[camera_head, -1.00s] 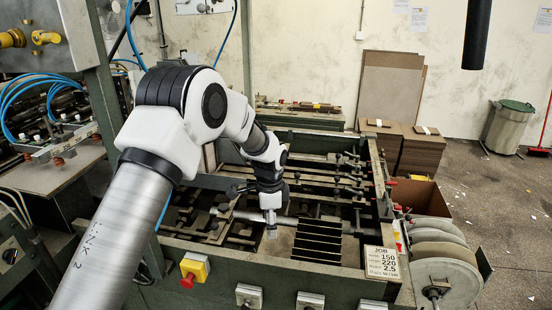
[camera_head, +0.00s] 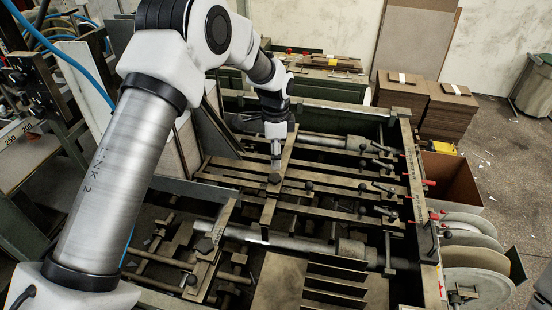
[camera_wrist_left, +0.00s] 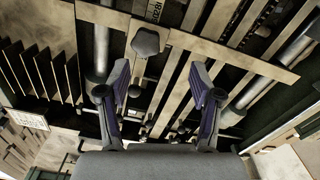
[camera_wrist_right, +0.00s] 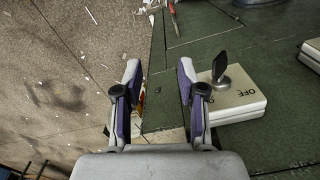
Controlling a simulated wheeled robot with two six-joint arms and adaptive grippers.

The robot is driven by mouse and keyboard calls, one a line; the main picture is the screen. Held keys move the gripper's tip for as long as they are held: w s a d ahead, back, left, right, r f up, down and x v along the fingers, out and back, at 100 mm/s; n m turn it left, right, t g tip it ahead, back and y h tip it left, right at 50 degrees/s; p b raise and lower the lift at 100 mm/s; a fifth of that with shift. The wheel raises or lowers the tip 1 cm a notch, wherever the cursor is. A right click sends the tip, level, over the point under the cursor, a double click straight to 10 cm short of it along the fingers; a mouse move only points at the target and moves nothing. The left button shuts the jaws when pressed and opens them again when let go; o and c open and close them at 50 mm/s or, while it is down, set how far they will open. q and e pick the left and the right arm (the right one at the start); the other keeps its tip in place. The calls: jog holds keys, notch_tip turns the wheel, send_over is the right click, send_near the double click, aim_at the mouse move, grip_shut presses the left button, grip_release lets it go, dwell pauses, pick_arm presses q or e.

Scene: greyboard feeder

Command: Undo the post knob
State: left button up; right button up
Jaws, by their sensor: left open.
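A dark lobed knob (camera_head: 275,178) sits on a flat crossbar over the feeder's rails; I take it to be the post knob. In the left wrist view the knob (camera_wrist_left: 147,42) lies beyond the fingertips, a little left of the middle. My left gripper (camera_head: 276,158) points down beside the knob in the head view; it does not look closed around it. In the left wrist view its fingers (camera_wrist_left: 160,78) are apart with nothing between them. My right gripper (camera_wrist_right: 157,75) is open and empty, seen only in its wrist view.
Several black ball-ended levers (camera_head: 308,186) stand on the rails to the right. A thick steel shaft (camera_head: 285,241) and upright dark plates (camera_head: 335,285) lie in front. Below my right gripper are green metal and a pale OFF switch box (camera_wrist_right: 235,95). Greyboard stacks (camera_head: 447,118) stand behind.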

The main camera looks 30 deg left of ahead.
aim_at(274, 175)
pick_arm(q)
jog(key=s+f+p, duration=0.1)
jog(key=s+d+f+p, duration=0.1)
jog(key=s+f, duration=0.1)
jog(key=shift+d, duration=0.15)
jog(key=f, duration=0.1)
jog(key=w+f, duration=0.1)
jog(key=a+f, duration=0.1)
jog(key=shift+w+f, duration=0.1)
jog(key=shift+w, duration=0.3)
jog(key=shift+s+d, duration=0.15)
jog(key=shift+c, duration=1)
jog(key=shift+s+d+r, duration=0.1)
jog(key=shift+s+r, duration=0.15)
jog(key=shift+r, duration=0.1)
jog(key=c, duration=0.9)
jog(key=shift+f, duration=0.1)
jog(key=shift+c, duration=0.2)
pick_arm(e)
jog(key=r, duration=0.1)
jog(key=s+r, duration=0.1)
jog(key=r, duration=0.1)
jog(key=shift+s+d, duration=0.3)
jog(key=shift+d, duration=0.05)
